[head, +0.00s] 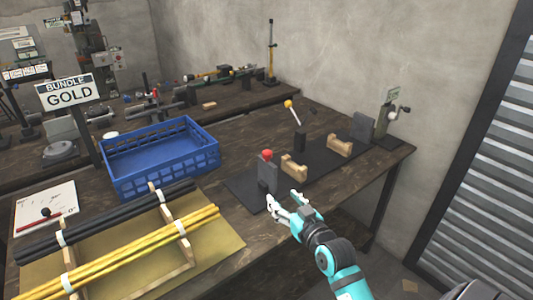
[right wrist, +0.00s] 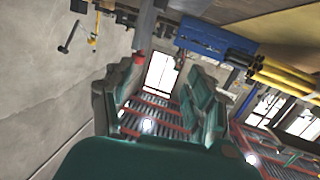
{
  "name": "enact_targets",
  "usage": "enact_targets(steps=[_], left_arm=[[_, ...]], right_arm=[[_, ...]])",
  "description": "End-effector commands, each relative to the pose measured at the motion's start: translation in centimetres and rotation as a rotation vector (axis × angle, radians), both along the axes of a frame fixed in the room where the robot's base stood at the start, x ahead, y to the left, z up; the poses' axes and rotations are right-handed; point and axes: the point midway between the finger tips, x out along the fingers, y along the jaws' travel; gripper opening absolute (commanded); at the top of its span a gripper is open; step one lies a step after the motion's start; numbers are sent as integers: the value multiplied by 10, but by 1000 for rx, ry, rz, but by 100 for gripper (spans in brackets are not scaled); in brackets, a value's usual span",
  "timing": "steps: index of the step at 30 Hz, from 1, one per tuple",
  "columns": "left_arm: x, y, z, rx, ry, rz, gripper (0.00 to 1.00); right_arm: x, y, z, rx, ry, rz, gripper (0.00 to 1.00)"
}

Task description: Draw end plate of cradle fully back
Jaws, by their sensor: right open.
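The cradle has a dark base (head: 240,189) on the wooden bench, with two light wooden blocks (head: 293,167) (head: 340,146) along it. A grey end plate with a red knob (head: 267,155) on top stands at its near left end; its plate face (head: 264,176) is partly visible. Another grey plate (head: 362,127) stands at the far end. My right gripper (head: 285,197) is open and empty, just in front of the red-knobbed plate, its fingers near the base's front edge. In the right wrist view, the red knob (right wrist: 138,56) shows beyond the open fingers (right wrist: 163,95). My left gripper is out of view.
A blue crate (head: 160,158) stands left of the cradle. Black rods (head: 110,220) and yellow rods (head: 140,250) lie on wooden supports in front. A yellow-knobbed lever (head: 292,110) rises behind the cradle. A small crank device (head: 385,117) stands at the far right end.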

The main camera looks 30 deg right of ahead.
Motion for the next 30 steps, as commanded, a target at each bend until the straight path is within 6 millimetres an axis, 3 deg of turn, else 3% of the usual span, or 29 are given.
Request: enact_targets(steps=[4, 11, 24, 30], left_arm=[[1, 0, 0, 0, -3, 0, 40], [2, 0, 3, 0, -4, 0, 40], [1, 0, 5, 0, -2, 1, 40], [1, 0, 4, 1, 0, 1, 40]], right_arm=[[8, -26, 27, -1, -116, -54, 57], [33, -34, 31, -1, -131, -60, 57], [127, -51, 31, -1, -128, -60, 57], [160, -57, 30, -1, -128, -59, 57]])
